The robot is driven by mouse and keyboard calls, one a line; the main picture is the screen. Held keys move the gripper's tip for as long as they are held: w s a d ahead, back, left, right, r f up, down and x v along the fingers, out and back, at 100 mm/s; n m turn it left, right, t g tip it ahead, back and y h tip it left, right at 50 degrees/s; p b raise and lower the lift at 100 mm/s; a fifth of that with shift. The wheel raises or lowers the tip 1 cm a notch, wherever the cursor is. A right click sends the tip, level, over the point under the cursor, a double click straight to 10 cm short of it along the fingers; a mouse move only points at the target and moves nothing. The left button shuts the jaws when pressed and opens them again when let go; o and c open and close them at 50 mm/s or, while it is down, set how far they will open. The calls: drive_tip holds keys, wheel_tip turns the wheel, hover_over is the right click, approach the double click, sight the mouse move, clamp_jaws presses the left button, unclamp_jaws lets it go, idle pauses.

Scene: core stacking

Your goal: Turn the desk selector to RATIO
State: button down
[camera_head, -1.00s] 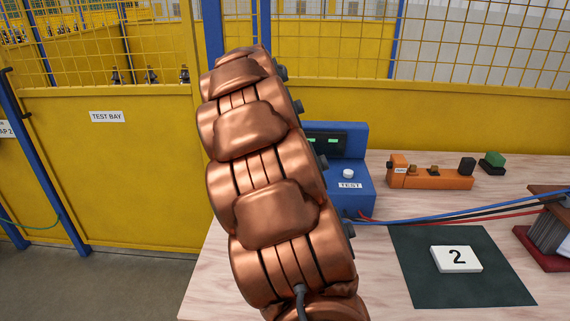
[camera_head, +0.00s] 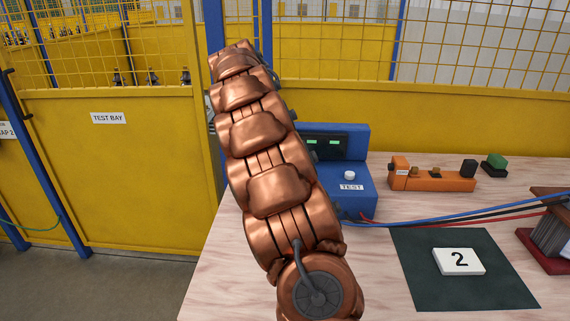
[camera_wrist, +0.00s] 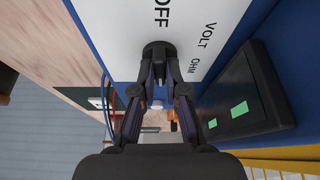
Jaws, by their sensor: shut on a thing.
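The desk selector is a dark round knob (camera_wrist: 158,50) on a white plate (camera_wrist: 120,15) of the blue desk unit (camera_head: 352,183). In the wrist view the words OFF, VOLT and OHM show on the plate; RATIO is not visible. My gripper (camera_wrist: 160,72) is closed around the knob, one finger on each side. The fingers cover part of the knob, and I cannot tell which word it points to. In the head view my copper-coloured arm hides my gripper, the knob and the left part of the unit.
The unit's dark display (camera_wrist: 240,98) has two green windows. A white TEST button (camera_head: 350,175) is on its front. Blue, black and red cables cross the table. An orange block fixture (camera_head: 440,181), a dark mat (camera_head: 425,285) with a "2" tile (camera_head: 458,261) and a yellow fence stand around.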

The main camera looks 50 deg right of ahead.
drive_tip(key=shift+s+d+m, duration=0.1)
drive_tip(key=shift+s+m, duration=0.05)
drive_tip(key=shift+m, duration=0.45)
drive_tip(key=c, duration=1.2)
unclamp_jaws()
drive_tip(key=shift+r+y, duration=0.1)
drive_tip(key=shift+y, duration=0.2)
